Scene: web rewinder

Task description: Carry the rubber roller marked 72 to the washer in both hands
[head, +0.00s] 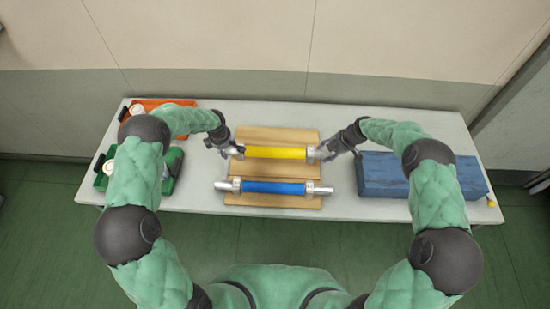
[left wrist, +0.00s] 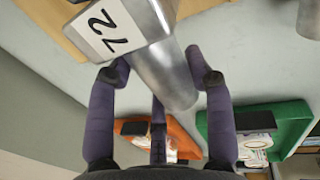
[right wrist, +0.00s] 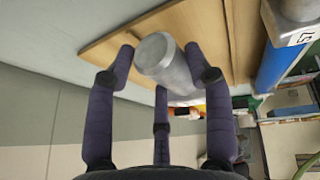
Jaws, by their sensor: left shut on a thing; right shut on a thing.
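The yellow rubber roller (head: 275,152) lies level across the far part of the wooden rack (head: 275,134). Its metal end nearest my left gripper carries a white label reading 72 (left wrist: 110,35) in the left wrist view. My left gripper (head: 230,148) is shut on the roller's left metal shaft (left wrist: 168,75). My right gripper (head: 331,150) is shut on its right metal shaft (right wrist: 162,65), seen end-on in the right wrist view. I cannot tell whether the roller rests on the rack or is just clear of it.
A blue roller (head: 272,188) lies on the rack nearer to me. Orange (head: 150,103) and green (head: 176,158) trays stand at left. A wall rises behind the table.

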